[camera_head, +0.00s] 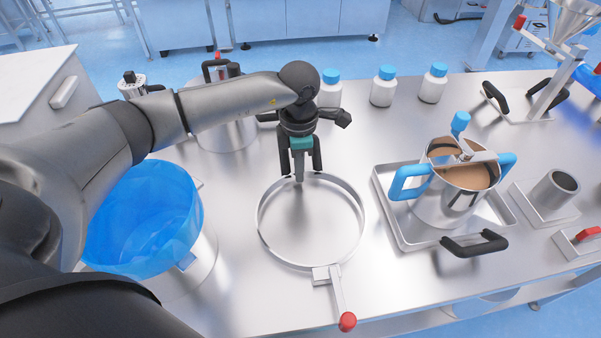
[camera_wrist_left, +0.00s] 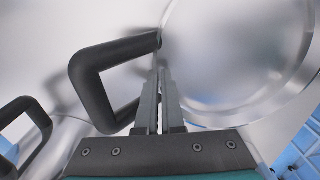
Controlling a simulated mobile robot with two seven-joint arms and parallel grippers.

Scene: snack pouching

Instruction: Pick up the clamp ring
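The clamp ring (camera_head: 263,238) is a wide, thin metal hoop in the middle of the head view, with a lever ending in a red knob (camera_head: 347,321) on its near side. My left gripper (camera_head: 299,178) points down at the ring's far rim. In the left wrist view its grey fingers (camera_wrist_left: 160,85) are close together, with the ring's rim (camera_wrist_left: 172,70) at their tips. They look shut on the rim. Whether the ring is raised off the table is hard to tell. My right gripper is not in view.
A blue-lined drum (camera_head: 150,215) stands left, and a pot (camera_head: 222,135) stands behind my left arm. A tray (camera_head: 392,212) holding a blue-handled vessel (camera_head: 440,205) is to the right. Several blue-capped bottles (camera_head: 383,92) stand behind. A black loop handle (camera_wrist_left: 88,88) lies beside my fingers.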

